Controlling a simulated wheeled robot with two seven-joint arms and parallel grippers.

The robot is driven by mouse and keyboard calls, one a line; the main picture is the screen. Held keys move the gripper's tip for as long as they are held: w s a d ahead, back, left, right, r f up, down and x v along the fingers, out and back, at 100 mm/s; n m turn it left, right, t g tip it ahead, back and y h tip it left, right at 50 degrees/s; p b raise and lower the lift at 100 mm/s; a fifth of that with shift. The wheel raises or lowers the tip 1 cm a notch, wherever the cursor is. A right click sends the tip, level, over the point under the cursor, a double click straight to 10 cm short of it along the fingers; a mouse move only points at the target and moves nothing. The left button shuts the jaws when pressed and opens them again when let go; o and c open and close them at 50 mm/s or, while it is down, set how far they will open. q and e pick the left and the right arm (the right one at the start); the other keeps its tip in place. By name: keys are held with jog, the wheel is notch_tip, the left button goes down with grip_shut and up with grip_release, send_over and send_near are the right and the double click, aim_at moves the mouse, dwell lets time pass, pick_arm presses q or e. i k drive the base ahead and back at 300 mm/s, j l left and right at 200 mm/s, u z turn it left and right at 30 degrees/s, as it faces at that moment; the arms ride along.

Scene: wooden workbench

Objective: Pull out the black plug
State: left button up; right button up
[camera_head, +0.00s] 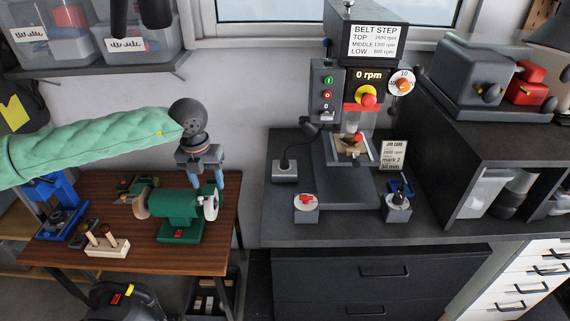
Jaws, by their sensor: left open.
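A small black plug (285,164) appears to sit upright on a grey socket box (285,175) at the left of the dark bench. A black cable seems to run from it up to a small black lamp-like part (311,128) by the drill press. My left gripper (203,178) is open and empty, fingers pointing down, above the green bench grinder (178,208) on the wooden table. It is left of the plug and clearly apart from it. My right gripper is not in view.
The drill press (365,88) stands right of the plug. A red-knobbed grey box (305,208) and another small device (397,205) stand at the dark bench's front edge. A wooden block with handled tools (107,244) is on the wooden table (210,258). A gap separates the tables.

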aim_at(284, 162)
jog(key=i+l, duration=0.2)
jog(key=l, duration=0.15)
jog(key=i+l, duration=0.25)
jog(key=l, duration=0.15)
jog(key=i+l, duration=0.2)
jog(key=l, duration=0.15)
